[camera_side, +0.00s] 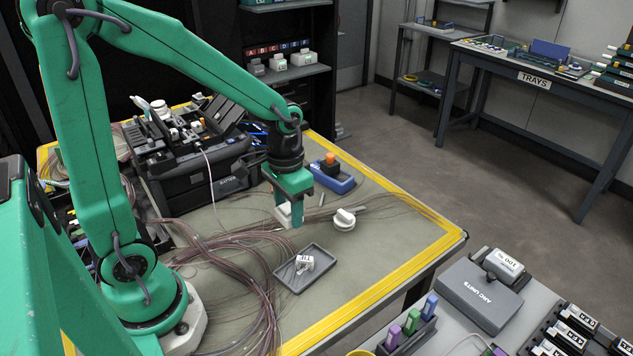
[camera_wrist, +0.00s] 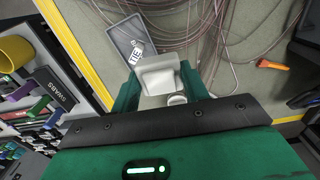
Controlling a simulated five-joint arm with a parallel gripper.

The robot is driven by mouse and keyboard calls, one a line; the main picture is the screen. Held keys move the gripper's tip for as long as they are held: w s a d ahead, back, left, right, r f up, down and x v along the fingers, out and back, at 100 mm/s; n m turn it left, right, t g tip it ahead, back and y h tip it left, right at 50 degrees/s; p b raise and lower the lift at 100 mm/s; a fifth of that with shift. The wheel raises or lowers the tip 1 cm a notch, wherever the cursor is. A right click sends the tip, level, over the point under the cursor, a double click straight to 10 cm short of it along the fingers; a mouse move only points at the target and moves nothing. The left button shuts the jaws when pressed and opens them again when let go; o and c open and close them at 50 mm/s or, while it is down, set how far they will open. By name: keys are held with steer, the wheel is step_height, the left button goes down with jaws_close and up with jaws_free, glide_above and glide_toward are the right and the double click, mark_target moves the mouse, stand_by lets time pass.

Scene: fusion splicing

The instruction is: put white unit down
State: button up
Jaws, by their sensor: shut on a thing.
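The white unit (camera_side: 284,215) is a small white block held between the green jaws of my gripper (camera_side: 292,208), over the table. In the wrist view my gripper (camera_wrist: 160,88) has a green finger on each side of the white unit (camera_wrist: 156,76). The fingers partly hide it in the side view. I cannot tell whether its underside touches the table. A grey tray (camera_side: 291,284) lies nearer the camera with a small white labelled piece (camera_side: 304,263) in it. The tray (camera_wrist: 119,33) also shows beyond the unit in the wrist view.
Thin brown fibres (camera_side: 255,262) spread over the table left of the tray. A round white object (camera_side: 345,219) stands right of my gripper. A blue holder (camera_side: 334,182) with an orange piece and a black splicing machine (camera_side: 200,165) stand behind. Bare table lies to the right.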

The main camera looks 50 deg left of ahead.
steer(key=shift+d, duration=0.2)
glide_above(275, 225)
step_height(275, 225, down, 7)
steer(key=shift+a, duration=0.1)
stand_by(0.4)
steer(key=shift+f, duration=2)
steer(key=shift+f, duration=0.1)
steer(key=o, duration=1)
